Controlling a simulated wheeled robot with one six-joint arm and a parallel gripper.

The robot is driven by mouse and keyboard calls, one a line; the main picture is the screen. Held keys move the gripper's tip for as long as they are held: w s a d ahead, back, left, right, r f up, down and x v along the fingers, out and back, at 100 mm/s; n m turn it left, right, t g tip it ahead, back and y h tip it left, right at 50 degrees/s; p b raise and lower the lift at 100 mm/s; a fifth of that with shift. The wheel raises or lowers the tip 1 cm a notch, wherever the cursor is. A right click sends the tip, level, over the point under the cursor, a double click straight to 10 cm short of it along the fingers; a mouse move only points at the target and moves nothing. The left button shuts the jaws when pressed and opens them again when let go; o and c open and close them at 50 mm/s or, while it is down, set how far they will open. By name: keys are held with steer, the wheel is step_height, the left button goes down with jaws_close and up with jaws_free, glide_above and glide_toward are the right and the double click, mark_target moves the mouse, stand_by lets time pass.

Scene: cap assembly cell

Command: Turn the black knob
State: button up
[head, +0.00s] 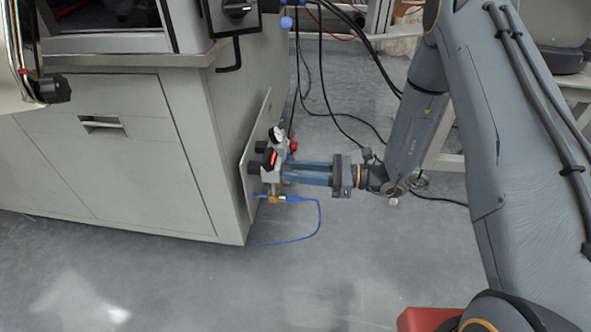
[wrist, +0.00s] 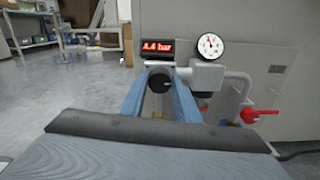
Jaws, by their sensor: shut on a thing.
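The black knob (wrist: 160,83) is a round dark cap on the front of a grey regulator in the wrist view. The two blue fingers of my gripper (wrist: 160,88) stand on its left and right, shut on it. In the head view my gripper (head: 288,172) reaches left to the regulator (head: 272,178) on the cabinet's side, and I cannot make out the gripped knob there. A red-lit display (wrist: 171,46) above the knob reads in bar, its first digit unclear. A round white gauge (wrist: 210,46) sits to its right.
A red valve handle (wrist: 262,115) sticks out right of the regulator. A blue hose (head: 318,220) loops below it. The grey cabinet (head: 120,150) stands left. Black cables (head: 345,115) hang behind. The floor in front is clear.

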steer(key=m+p, duration=0.6)
steer(key=m, duration=0.7)
steer(key=shift+p, duration=0.35)
steer(key=shift+m, duration=0.4)
steer(key=o, duration=1)
steer(key=shift+o, duration=0.2)
steer(key=d+p, duration=0.1)
steer(key=d, duration=0.6)
steer(key=shift+d, duration=0.4)
